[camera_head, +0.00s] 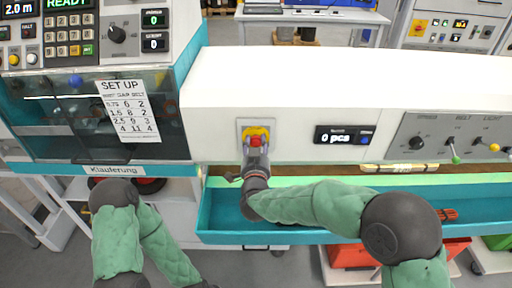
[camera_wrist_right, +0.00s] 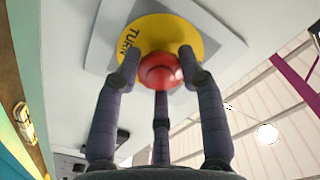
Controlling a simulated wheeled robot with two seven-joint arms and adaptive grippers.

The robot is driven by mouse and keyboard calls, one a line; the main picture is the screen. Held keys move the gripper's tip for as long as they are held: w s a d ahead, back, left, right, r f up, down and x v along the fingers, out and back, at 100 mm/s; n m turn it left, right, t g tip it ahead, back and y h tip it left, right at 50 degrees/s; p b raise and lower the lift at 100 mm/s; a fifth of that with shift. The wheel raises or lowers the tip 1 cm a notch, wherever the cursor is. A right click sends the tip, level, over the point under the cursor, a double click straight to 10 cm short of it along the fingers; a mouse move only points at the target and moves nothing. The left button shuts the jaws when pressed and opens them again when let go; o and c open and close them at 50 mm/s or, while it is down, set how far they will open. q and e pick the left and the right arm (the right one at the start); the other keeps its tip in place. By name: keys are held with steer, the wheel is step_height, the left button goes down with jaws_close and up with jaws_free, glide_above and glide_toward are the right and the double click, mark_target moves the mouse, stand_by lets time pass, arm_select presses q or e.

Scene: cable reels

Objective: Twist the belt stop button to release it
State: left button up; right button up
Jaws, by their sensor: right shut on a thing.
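The belt stop button is a red knob (camera_head: 256,141) on a yellow disc (camera_head: 264,131) with a grey square plate, on the white machine front. In the right wrist view the red knob (camera_wrist_right: 160,71) sits in front of the yellow disc (camera_wrist_right: 187,37), which reads "TURN". My right gripper (camera_head: 256,150) is at the button. Its three dark fingers (camera_wrist_right: 160,75) are closed around the red knob, one on each side and one below. My left arm comes in at the lower left, but its gripper is below the frame edge and does not show.
Right of the button are a counter display (camera_head: 345,136) reading "0 pcs" and a panel with several switches (camera_head: 455,142). A teal trough (camera_head: 300,235) runs below the machine front, under my right arm. A set-up sheet (camera_head: 130,111) hangs on the dark window at left. Red bins (camera_head: 350,256) stand beneath.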

steer(key=shift+s+a+f, duration=0.1)
steer(key=shift+a+f, duration=0.05)
steer(key=shift+f, duration=0.3)
steer(key=o, duration=1.2)
steer(key=shift+c, duration=0.2)
steer(key=shift+r, duration=0.2)
steer(key=s, duration=1.2)
